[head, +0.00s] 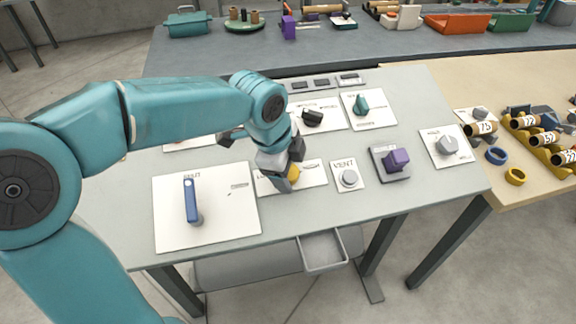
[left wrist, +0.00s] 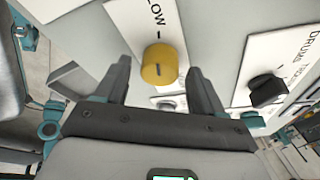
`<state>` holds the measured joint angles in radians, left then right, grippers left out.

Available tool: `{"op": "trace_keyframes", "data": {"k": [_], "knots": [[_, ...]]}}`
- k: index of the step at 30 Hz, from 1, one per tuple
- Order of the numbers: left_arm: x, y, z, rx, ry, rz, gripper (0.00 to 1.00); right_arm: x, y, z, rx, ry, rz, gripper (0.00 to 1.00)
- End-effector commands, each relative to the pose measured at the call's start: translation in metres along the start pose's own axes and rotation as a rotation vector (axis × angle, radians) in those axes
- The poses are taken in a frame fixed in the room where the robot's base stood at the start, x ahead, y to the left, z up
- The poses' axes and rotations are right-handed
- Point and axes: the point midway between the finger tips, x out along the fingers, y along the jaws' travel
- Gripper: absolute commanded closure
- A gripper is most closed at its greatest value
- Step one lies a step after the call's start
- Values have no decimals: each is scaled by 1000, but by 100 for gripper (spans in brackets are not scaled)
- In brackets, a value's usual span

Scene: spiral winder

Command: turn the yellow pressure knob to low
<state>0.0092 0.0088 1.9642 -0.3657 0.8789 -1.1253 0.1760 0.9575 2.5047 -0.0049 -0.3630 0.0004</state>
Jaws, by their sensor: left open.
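The yellow pressure knob (head: 294,172) sits on a white label plate in the middle of the sloped panel, partly hidden by my left gripper (head: 284,175). In the left wrist view the yellow knob (left wrist: 158,66) shows between the two dark fingers of my left gripper (left wrist: 160,72). The fingers are open, with a gap on each side of the knob; I cannot tell how deep they reach around it. A short dark line marks the knob's face. The word LOW (left wrist: 156,14) is printed on the plate beyond it. My right gripper is not in view.
A blue lever (head: 191,200) stands to the left. A grey VENT button (head: 349,178) and a purple knob (head: 396,159) are to the right. A black knob (head: 312,117) and a teal knob (head: 362,104) sit behind. A black knob (left wrist: 267,90) also shows in the wrist view.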

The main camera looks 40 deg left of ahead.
Motion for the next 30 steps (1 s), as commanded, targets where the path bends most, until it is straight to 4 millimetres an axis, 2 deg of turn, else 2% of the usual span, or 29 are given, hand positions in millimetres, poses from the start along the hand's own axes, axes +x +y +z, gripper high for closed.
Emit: {"op": "trace_keyframes", "data": {"k": [4,8,15,21,25,30], "knots": [[-6,0,0,1,0,0,31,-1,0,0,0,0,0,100],[-29,-1,-1,2,2,-4,31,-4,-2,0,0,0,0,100],[-94,-1,-1,1,2,-6,31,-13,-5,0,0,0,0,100],[-139,-1,-1,1,3,-4,31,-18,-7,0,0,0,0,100],[-156,-1,-1,0,1,-2,31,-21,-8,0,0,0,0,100],[-164,0,0,0,1,-1,31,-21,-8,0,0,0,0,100]]}}
